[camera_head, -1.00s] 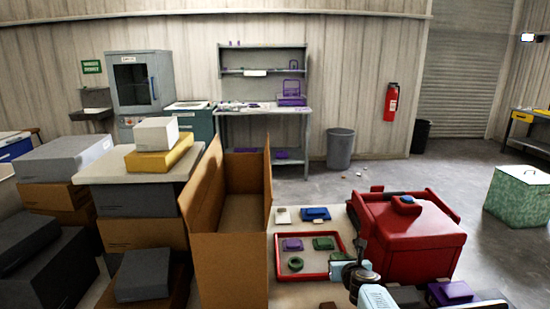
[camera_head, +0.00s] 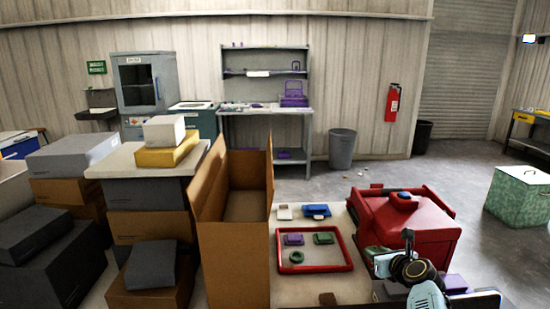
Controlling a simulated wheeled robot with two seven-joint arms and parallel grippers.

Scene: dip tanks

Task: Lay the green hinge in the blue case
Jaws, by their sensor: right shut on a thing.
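My right gripper (camera_head: 382,262) is at the lower right, in front of the red box. It is shut on a small green piece (camera_head: 374,250), which I take for the green hinge; the jaws partly hide it and its outline is unclear. A small blue thing (camera_head: 317,211), perhaps the blue case, lies on the table behind the red-rimmed tray. It is left of my right gripper and apart from it. Its inside is too small to make out. My left gripper is out of view.
The red-rimmed tray (camera_head: 342,266) holds a purple piece (camera_head: 293,239), a green block (camera_head: 324,238) and a green ring (camera_head: 296,257). A large red box (camera_head: 415,225) stands on the right. A tall open cardboard box (camera_head: 232,262) walls the left side. A white piece (camera_head: 284,212) lies beside the blue thing.

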